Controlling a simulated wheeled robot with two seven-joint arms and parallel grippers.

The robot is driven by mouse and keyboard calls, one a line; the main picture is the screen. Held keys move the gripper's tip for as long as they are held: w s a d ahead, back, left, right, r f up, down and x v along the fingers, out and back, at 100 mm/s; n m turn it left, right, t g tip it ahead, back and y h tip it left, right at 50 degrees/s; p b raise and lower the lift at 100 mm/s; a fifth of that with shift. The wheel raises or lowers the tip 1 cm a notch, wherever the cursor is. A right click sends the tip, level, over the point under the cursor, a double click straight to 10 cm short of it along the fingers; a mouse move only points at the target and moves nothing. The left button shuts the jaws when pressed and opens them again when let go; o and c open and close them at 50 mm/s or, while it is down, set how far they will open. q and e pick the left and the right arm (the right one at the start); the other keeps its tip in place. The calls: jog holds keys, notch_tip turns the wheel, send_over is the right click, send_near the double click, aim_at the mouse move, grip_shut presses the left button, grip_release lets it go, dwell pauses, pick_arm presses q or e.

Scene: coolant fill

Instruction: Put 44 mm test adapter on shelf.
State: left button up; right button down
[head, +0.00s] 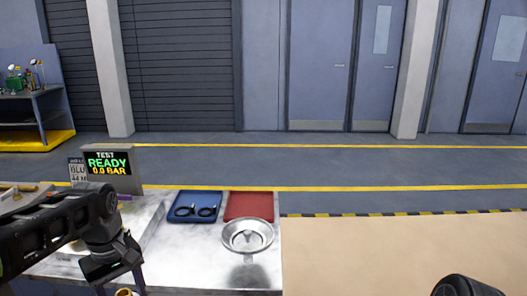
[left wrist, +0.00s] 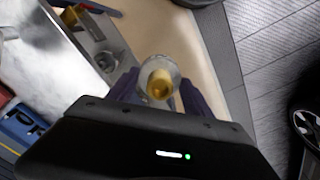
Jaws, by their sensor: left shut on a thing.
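My left gripper (head: 126,286) is at the lower left of the head view, over the front edge of the marble-topped bench. In the left wrist view its two fingers are shut on the test adapter (left wrist: 159,84), a round pale metal piece with a brass-coloured centre. In the head view only a bit of brass (head: 124,293) shows at the bottom edge, and most of the adapter is hidden or out of frame. A blue-grey rack with a shelf (head: 40,97) stands at the far left. My right gripper is not visible; only a dark part of my right arm shows at the lower right.
On the bench (head: 190,270) are a test display (head: 108,166) reading READY 0.0 BAR, a blue tray (head: 178,214) with black rings, a red tray (head: 250,205) and a metal funnel-like dish (head: 247,236). The floor right of the bench is clear.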

pick_arm(q)
jog(key=w+d+f+m, duration=0.7)
jog(key=d+f+m, duration=0.2)
jog(key=d+f, duration=0.1)
jog(key=shift+d+f+m, duration=0.2)
jog(key=shift+d+m, duration=0.1)
jog(key=shift+d, duration=0.6)
jog(key=shift+a, duration=0.15)
